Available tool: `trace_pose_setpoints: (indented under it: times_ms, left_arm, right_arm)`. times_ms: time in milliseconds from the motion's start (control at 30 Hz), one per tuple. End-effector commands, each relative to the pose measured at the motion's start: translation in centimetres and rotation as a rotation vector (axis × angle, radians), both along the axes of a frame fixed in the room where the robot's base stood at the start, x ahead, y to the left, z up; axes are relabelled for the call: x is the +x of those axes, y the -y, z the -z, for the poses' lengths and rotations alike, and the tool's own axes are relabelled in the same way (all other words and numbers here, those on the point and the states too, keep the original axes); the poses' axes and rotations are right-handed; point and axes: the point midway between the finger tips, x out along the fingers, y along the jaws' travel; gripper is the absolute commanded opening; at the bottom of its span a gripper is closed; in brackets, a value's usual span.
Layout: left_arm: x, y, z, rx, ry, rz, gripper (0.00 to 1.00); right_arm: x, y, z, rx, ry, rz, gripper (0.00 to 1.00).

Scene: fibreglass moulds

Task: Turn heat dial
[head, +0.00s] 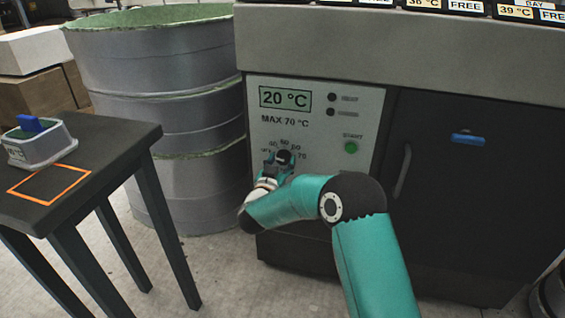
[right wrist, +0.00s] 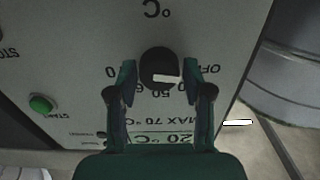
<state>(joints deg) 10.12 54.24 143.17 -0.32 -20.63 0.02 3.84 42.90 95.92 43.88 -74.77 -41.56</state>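The heat dial (head: 284,157) is a dark round knob low on the oven's light control panel (head: 375,100), with numbers around it. In the right wrist view, which shows the panel upside down, the dial (right wrist: 158,62) has a white mark on its face. My right gripper (head: 279,162) is at the dial. In the right wrist view, the right gripper's (right wrist: 159,72) fingers stand one on each side of the dial, with gaps between them and the knob. The panel display (head: 285,98) reads 20 °C, with MAX 70 °C printed below. My left gripper is not in view.
A green START button (head: 351,147) and two dark lights sit on the panel. Grey drums (head: 165,65) stand left. A dark table (head: 115,140) holds a grey mould (head: 40,148) beside an orange square.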

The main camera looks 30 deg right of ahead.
Motion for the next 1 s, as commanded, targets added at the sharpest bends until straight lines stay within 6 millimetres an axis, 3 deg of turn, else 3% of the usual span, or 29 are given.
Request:
trace_pose_setpoints:
  times_ms: [33, 200, 233, 567, 1000]
  left_arm:
    - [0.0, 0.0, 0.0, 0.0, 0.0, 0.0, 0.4]
    - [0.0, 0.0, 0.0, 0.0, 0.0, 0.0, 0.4]
    - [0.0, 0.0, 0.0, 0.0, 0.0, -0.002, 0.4]
    - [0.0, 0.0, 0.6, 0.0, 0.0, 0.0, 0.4]
    - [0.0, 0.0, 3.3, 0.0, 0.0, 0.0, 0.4]
  right_arm:
    - [0.0, 0.0, 0.0, 0.0, 0.0, 0.0, 0.37]
    - [0.0, 0.0, 0.0, 0.0, 0.0, 0.0, 0.09]
    - [-0.1, 0.8, 0.0, 0.0, 0.001, 0.002, 0.09]
    - [-0.1, 0.1, 0.0, 0.034, 0.042, 0.002, 0.09]
    - [0.0, -0.1, 0.3, 0.227, 0.267, 0.0, 0.09]
